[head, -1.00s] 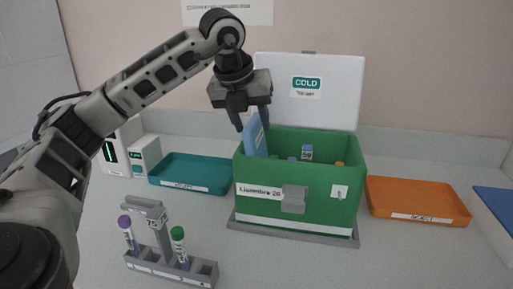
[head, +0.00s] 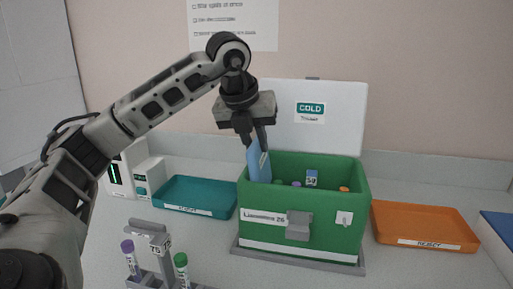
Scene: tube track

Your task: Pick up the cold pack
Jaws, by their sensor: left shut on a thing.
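The cold pack (head: 259,165) is a flat blue slab at the left end of the green box (head: 302,219), upright with its lower part hidden behind the box's front wall. My left gripper (head: 253,144) points down and is shut on the top of the cold pack. The box's white lid (head: 340,115), with a COLD label, stands open behind it. My right gripper is not in view.
Inside the box are several capped tubes, one with a blue top (head: 312,177). A teal tray (head: 196,196) lies left of the box and an orange tray (head: 424,226) right. A grey tube rack (head: 150,278) with purple-capped and green-capped tubes stands front left.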

